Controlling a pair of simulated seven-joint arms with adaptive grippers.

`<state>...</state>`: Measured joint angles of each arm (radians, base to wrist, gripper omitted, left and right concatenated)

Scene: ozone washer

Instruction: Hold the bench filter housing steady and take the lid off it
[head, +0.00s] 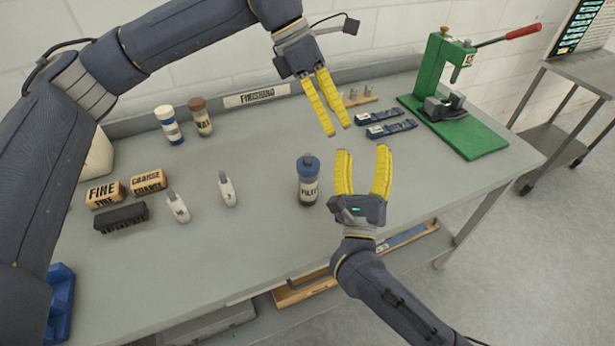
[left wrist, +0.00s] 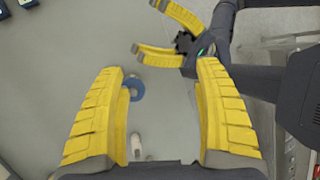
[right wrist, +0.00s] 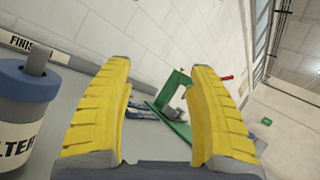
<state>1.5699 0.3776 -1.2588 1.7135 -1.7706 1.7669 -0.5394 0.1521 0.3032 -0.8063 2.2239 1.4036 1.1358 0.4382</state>
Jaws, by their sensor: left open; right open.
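The filter housing (head: 308,188) stands upright on the bench, a dark and white labelled cylinder with a blue lid (head: 307,165) on top that has a short knob. The blue lid also shows in the left wrist view (left wrist: 136,89), partly behind a finger, and large at the left in the right wrist view (right wrist: 28,85). My left gripper (head: 340,131) is open and empty, above the bench, up and to the right of the housing. My right gripper (head: 363,150) is open and empty, just right of the housing and apart from it.
A green press (head: 440,75) stands at the back right. Two dark packs (head: 391,128) lie before it. Two jars (head: 200,117) stand behind. Bench around the housing is clear.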

